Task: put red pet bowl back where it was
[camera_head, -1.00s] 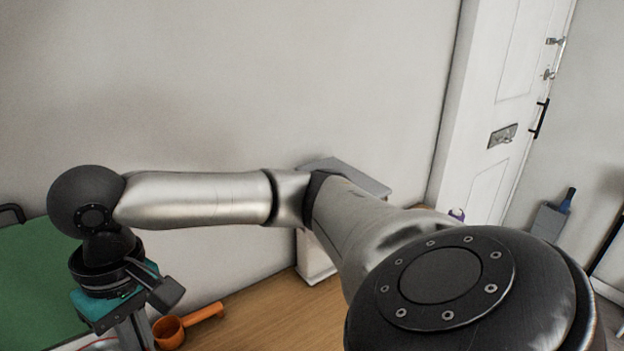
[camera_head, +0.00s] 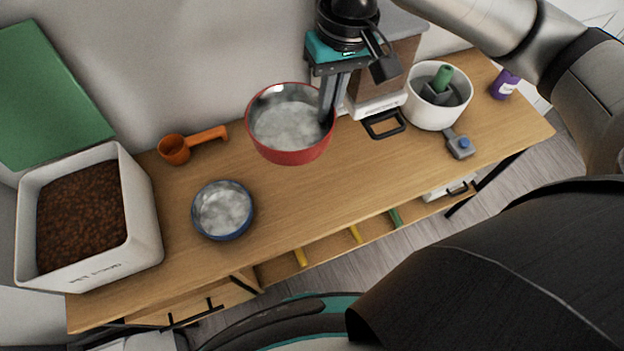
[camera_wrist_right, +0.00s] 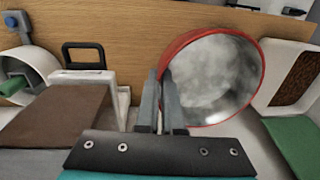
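The red pet bowl (camera_head: 292,157) is at the back middle of the wooden table in the head view, its grey inside facing up. My right gripper (camera_head: 327,108) reaches down at the bowl's right side. In the right wrist view the two fingers (camera_wrist_right: 161,100) straddle the rim of the red bowl (camera_wrist_right: 262,62), closed on its wall. I cannot tell whether the bowl's underside touches the table. A smaller blue bowl (camera_head: 246,226) with a similar grey inside stands on the table, to the front left of the red bowl. My left gripper is not in view.
An orange scoop (camera_head: 174,150) lies left of the red bowl. A white bin of brown kibble (camera_head: 142,212) stands at the left end. A white-and-brown box (camera_head: 378,104), a white pot (camera_head: 432,115) and a grey-blue tool (camera_head: 460,145) are right. The front middle table is clear.

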